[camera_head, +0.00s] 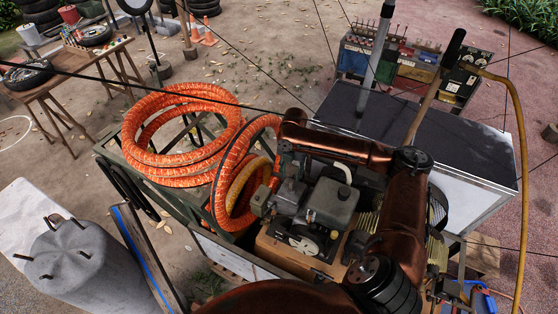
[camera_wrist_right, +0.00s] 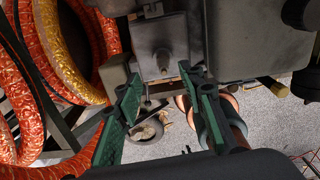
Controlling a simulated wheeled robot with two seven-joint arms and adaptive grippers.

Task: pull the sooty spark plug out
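The grey engine (camera_head: 325,205) sits on the cart in the head view. In the right wrist view its grey block (camera_wrist_right: 165,42) is close in front, with a small round metal end on its face. That may be the spark plug (camera_wrist_right: 163,58), but I cannot tell its soot. My right gripper (camera_wrist_right: 160,80) is open, its green-padded fingers apart on either side below that round end, with nothing held between them. In the head view the right gripper (camera_head: 287,160) is at the engine's back left, partly hidden. My left gripper is not in view.
Orange ribbed hoses (camera_head: 180,125) lie coiled on the cart left of the engine. A dark-topped box (camera_head: 440,145) stands at the right.

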